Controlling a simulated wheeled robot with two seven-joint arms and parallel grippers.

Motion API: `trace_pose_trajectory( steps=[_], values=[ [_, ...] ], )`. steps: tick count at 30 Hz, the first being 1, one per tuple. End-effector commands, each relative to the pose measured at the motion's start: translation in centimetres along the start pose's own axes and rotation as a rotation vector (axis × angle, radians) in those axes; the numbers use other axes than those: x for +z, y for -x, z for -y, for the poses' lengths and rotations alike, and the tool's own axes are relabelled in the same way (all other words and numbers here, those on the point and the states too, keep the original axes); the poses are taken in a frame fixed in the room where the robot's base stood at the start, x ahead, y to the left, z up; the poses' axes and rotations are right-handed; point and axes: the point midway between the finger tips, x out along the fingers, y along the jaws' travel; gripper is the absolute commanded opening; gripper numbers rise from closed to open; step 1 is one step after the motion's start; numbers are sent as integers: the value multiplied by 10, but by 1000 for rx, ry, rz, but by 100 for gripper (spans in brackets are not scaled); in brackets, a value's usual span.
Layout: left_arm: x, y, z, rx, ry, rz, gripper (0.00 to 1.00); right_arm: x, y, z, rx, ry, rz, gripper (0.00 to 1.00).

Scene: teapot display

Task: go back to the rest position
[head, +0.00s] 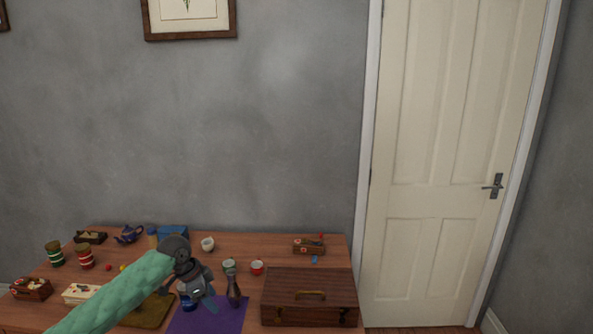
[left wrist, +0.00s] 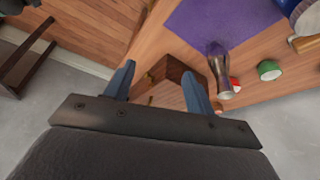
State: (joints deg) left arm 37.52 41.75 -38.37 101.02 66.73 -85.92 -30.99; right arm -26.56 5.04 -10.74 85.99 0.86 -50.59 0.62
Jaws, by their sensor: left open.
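My left gripper (head: 199,302) is open and empty. In the head view its green-sleeved arm comes in from the lower left, and the gripper shows in front of the purple mat (head: 231,318). In the left wrist view my two blue-grey fingers (left wrist: 157,86) stand apart with nothing held between them. Behind the gap the brown wooden case (left wrist: 174,72) shows, partly hidden by a finger. My right gripper is in neither view.
A white door (head: 448,200) is at right. A dark stool-like piece (left wrist: 22,62) stands on the floor.

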Motion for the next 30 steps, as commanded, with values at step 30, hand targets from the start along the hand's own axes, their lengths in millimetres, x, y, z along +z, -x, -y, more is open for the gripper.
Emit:
trace_pose_trajectory(
  steps=[30],
  values=[
    [13, -131, -207, -77, 235, -44, 55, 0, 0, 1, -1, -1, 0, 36]
  ],
)
